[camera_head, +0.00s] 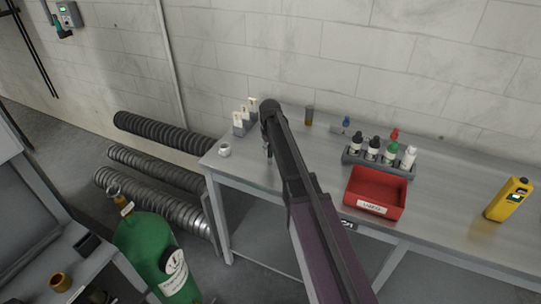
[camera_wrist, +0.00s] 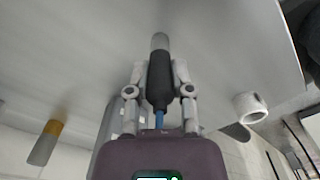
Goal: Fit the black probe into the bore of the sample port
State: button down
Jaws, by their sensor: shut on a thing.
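My gripper (camera_wrist: 160,80) is shut on the black probe (camera_wrist: 160,77), with one finger on each side of its body. The probe has a grey tip pointing to the top of the wrist view and a blue end toward my palm. In the head view my gripper (camera_head: 267,150) is over the left part of the bench, and the arm mostly hides it and the probe. A short white ring-shaped piece with an open hole (camera_wrist: 250,107) is to the right of the probe, apart from it. It also shows near the bench's left end (camera_head: 224,150). I cannot tell whether it is the sample port.
The grey bench (camera_head: 440,222) carries a white-topped rack (camera_head: 243,121), an amber vial (camera_head: 309,116), a bottle rack (camera_head: 377,164), a red bin (camera_head: 374,193) and a yellow meter (camera_head: 508,200). A green cylinder (camera_head: 150,245) and ribbed hoses (camera_head: 160,210) are at left.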

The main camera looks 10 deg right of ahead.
jog(key=shift+r, duration=0.15)
notch_tip(320, 180, up, 4)
jog(key=p, duration=0.4)
jog(key=shift+f, duration=0.2)
jog(key=s+r+p, duration=0.1)
jog(key=s, duration=1.5)
dwell(0.7)
